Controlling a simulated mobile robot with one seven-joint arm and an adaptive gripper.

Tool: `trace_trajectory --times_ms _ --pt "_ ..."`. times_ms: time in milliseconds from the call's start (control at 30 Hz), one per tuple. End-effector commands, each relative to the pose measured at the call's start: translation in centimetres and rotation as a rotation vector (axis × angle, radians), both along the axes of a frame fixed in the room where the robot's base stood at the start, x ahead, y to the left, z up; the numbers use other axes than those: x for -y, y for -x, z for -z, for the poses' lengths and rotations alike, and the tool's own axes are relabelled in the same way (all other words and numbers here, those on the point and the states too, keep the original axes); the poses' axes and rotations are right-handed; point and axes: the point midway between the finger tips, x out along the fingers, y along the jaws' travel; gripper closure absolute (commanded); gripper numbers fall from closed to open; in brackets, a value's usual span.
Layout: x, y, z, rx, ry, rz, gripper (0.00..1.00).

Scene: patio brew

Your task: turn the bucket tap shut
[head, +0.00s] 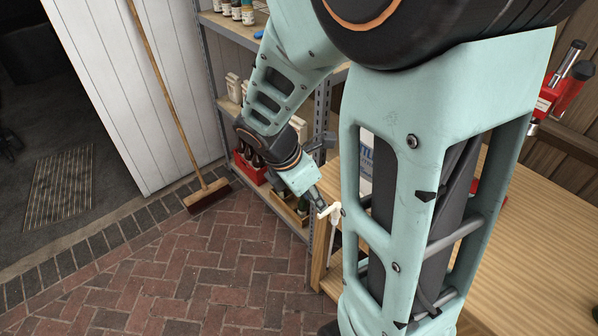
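A small cream tap (333,211) shows at the near edge of the wooden bench, just left of my arm's upright link. A pale piece hangs down below it. My gripper (320,207) points down and right, with its fingertips at the tap's left end. I cannot tell whether the fingers are open or shut, or whether they touch the tap. A strip of a white surface with blue lettering (366,165), possibly the bucket, shows through a gap in my arm. The rest of it is hidden behind my arm.
The wooden bench (530,240) fills the right, with a red lever tool (562,85) at its back. Metal shelving (213,75) with bottles and a red crate (248,168) stands behind my gripper. A broom (170,85) leans on the white door. The brick floor (190,265) is clear at left.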

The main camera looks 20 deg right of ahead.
Motion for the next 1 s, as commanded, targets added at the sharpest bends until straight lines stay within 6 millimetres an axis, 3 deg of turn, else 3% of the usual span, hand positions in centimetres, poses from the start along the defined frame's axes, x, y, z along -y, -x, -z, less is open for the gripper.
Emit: trace_trajectory --times_ms 33,433,867,1000 --pt "0.3 -0.1 1.2 0.0 0.0 0.002 0.74" --pt "2.1 -0.5 5.7 0.001 0.0 0.003 0.74" --pt "2.6 -0.6 6.3 0.001 0.0 0.002 0.74" --pt "2.6 -0.6 6.3 0.001 0.0 0.002 0.87"
